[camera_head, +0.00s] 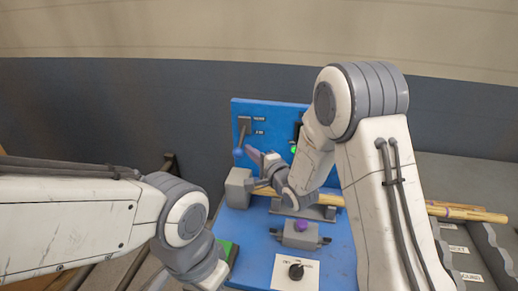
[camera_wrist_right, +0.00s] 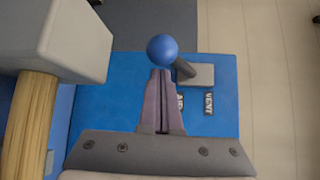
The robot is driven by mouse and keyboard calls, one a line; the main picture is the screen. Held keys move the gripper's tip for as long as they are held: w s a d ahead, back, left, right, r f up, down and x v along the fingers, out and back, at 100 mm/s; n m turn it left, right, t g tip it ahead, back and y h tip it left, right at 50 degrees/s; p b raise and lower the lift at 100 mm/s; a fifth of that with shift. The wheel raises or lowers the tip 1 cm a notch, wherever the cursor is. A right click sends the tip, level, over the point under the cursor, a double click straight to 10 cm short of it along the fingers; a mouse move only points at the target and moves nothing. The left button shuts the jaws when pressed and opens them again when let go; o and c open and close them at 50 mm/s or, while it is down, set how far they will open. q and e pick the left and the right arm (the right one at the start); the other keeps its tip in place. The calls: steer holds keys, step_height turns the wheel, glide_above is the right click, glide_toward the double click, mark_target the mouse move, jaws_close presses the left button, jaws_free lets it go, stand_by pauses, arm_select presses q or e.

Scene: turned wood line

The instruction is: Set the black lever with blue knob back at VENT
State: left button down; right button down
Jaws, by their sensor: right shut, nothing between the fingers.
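The black lever (camera_head: 243,135) with its blue knob (camera_head: 238,153) is mounted on the upright blue panel (camera_head: 273,112). It slants downward, with the knob on the side of the lower label, away from the upper one. In the right wrist view the labels VENT (camera_wrist_right: 209,103) and AIR (camera_wrist_right: 180,103) show, and the knob (camera_wrist_right: 162,49) lies toward the AIR side. My right gripper (camera_wrist_right: 160,73) is shut and empty, its tips right by the knob; I cannot tell whether they touch. My left gripper is out of view; only its arm shows.
A grey block (camera_head: 238,187) stands beside the right gripper, with a wooden rod (camera_head: 325,199) running from it. A green light (camera_head: 293,149) glows on the panel.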

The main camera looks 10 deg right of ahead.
steer(key=shift+s+a, duration=0.15)
steer(key=shift+s, duration=0.05)
steer(key=shift+r, duration=0.1)
steer(key=shift+s+r+p, duration=0.1)
steer(key=shift+r+p, duration=0.2)
steer(key=shift+p, duration=0.4)
steer(key=shift+s+a+r+m+g+p, duration=0.15)
steer(key=shift+r+m+g+p, duration=0.35)
steer(key=shift+p, duration=1)
step_height(320, 180, up, 7)
steer(key=m+g+p, duration=0.2)
steer(key=g+p, duration=0.1)
steer(key=p, duration=1.3)
steer(key=shift+g, duration=0.4)
steer(key=shift+r, duration=0.15)
